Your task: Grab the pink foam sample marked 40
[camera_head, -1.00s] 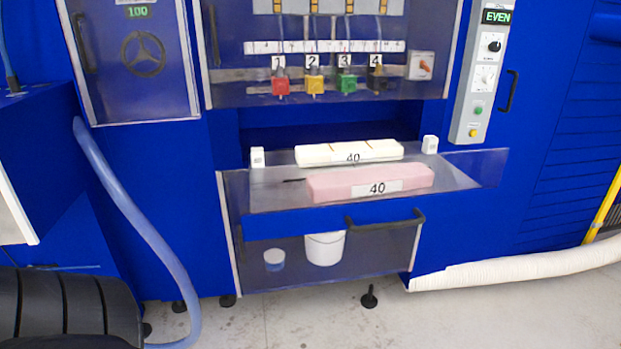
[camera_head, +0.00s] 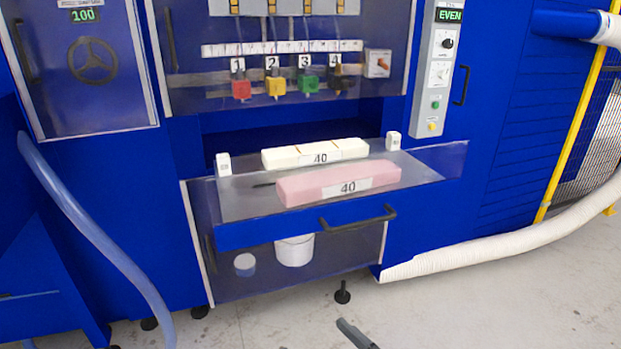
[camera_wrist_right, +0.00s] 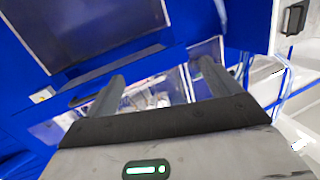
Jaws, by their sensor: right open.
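The pink foam sample (camera_head: 305,188) is a long block with a white label reading 40. It lies on the metal shelf (camera_head: 240,207) of the blue machine, near the front edge, in the head view. A cream foam block (camera_head: 345,148), also labelled 40, lies just behind it. My right gripper (camera_wrist_right: 163,75) is open in the right wrist view, its two fingers apart with nothing visible gripped. A grey tip at the bottom of the head view, apparently part of my right arm, is well short of the shelf. I cannot make out the pink foam in the wrist view. My left gripper is not in view.
Small white blocks (camera_head: 223,164) (camera_head: 393,140) stand at the shelf's two ends. A dark handle (camera_head: 358,218) juts from the front below the pink foam. A white bucket (camera_head: 294,251) sits behind the lower panel. A white hose (camera_head: 500,243) lies at right. Floor in front is open.

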